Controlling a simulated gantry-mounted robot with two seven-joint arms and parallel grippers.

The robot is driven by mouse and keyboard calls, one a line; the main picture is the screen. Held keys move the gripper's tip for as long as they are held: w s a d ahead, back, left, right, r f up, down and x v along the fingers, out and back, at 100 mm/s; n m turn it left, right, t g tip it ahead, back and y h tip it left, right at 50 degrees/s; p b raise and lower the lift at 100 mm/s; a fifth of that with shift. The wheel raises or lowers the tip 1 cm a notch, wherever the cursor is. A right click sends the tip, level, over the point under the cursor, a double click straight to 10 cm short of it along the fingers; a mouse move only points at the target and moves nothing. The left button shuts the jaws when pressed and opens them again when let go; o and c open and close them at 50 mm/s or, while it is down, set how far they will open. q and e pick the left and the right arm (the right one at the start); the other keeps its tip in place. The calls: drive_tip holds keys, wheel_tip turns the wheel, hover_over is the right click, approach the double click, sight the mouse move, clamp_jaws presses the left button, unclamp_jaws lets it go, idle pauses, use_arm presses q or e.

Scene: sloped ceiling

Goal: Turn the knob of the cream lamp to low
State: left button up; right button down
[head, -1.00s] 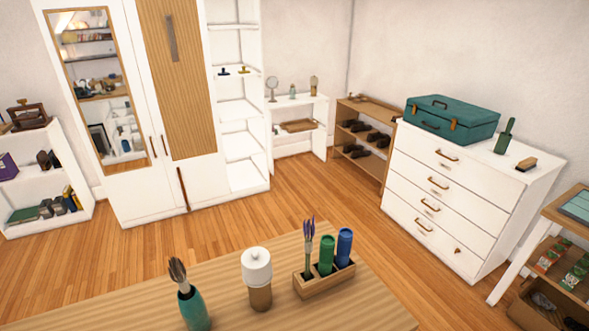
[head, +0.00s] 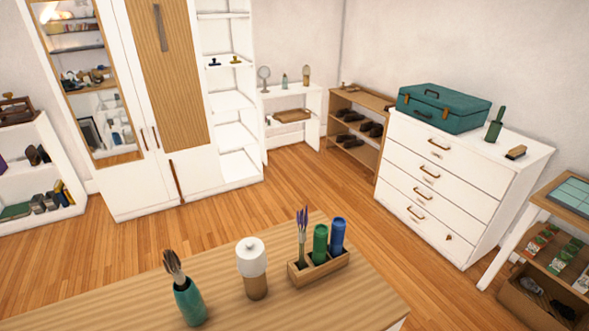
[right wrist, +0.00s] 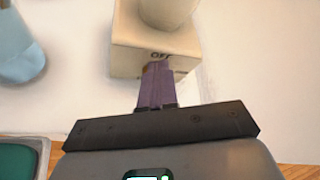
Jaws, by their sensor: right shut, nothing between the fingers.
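The cream lamp's block-shaped base (right wrist: 130,50) fills the top middle of the right wrist view, with a rounded cream part above it. Dark lettering that looks like "OFF" (right wrist: 160,55) is on its front face. My right gripper (right wrist: 158,66) has its purple fingers shut and empty, with the tips at the lower front of the base, just under the lettering. I cannot tell whether they touch it. The knob is not clearly visible and may be hidden by the fingers. I cannot make out the cream lamp in the head view. Neither gripper shows in the head view.
In the right wrist view a light blue object (right wrist: 20,45) stands left of the lamp, and a green-filled tray (right wrist: 22,160) is at lower left. In the head view a wooden table (head: 225,290) holds a teal brush pot (head: 189,302), a white-capped jar (head: 252,262) and a wooden holder (head: 320,266).

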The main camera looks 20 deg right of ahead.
idle(0.5)
drive_tip(key=shift+r+p, duration=0.4)
drive_tip(key=shift+w+d+f+b, duration=0.15)
drive_tip(key=shift+d+f+b, duration=0.1)
drive_tip(key=shift+d+b, duration=0.35)
drive_tip(key=d+b, duration=0.2)
drive_tip(key=w+d+b, duration=0.1)
drive_tip(key=d+b, duration=0.1)
drive_tip(key=shift+d+r, duration=0.2)
drive_tip(key=shift+d, duration=0.15)
drive_tip(key=shift+w, duration=0.1)
